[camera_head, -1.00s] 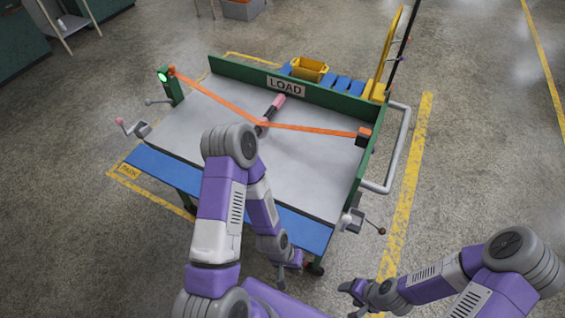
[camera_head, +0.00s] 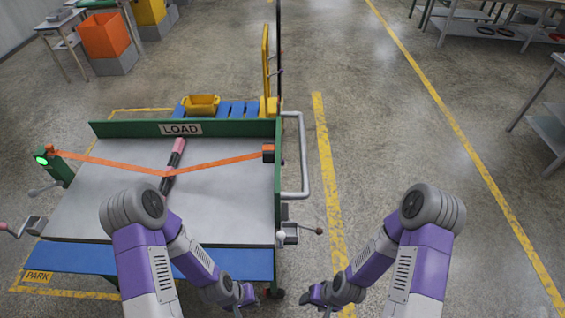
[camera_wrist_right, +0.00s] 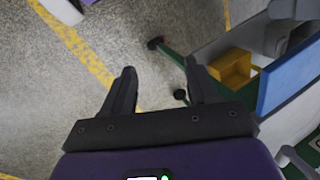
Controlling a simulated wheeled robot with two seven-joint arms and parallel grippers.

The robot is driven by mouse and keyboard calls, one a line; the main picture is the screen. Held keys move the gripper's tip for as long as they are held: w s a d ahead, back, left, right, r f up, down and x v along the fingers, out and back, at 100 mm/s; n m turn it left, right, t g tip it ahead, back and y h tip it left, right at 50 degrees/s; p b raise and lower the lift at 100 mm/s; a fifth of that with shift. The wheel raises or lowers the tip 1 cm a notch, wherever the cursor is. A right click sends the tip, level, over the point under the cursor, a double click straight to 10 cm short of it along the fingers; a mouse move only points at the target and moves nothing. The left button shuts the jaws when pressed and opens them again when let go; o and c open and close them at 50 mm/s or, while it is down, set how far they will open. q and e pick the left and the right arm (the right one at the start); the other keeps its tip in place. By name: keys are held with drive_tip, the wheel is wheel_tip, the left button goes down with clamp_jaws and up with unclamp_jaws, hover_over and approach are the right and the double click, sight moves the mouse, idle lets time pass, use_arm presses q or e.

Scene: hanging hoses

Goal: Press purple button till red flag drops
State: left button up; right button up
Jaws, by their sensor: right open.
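I see no purple button and no red flag that I can make out in these views. My left gripper (camera_head: 248,296) is low in the head view, by the front right corner of the cart; its jaws are too small to judge. My right gripper (camera_head: 312,296) is just right of it, over bare floor. In the right wrist view its two dark fingers (camera_wrist_right: 158,90) are apart with nothing between them.
A cart with a grey top (camera_head: 110,215) and a green LOAD board (camera_head: 220,129) stands left. An orange strap (camera_head: 215,162) crosses it over a pink-and-black rod (camera_head: 174,165). A yellow bin (camera_head: 201,103) is behind. Floor right of the cart (camera_head: 400,150) is clear.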

drive_tip(key=shift+c, duration=0.2)
clamp_jaws()
idle(1.4)
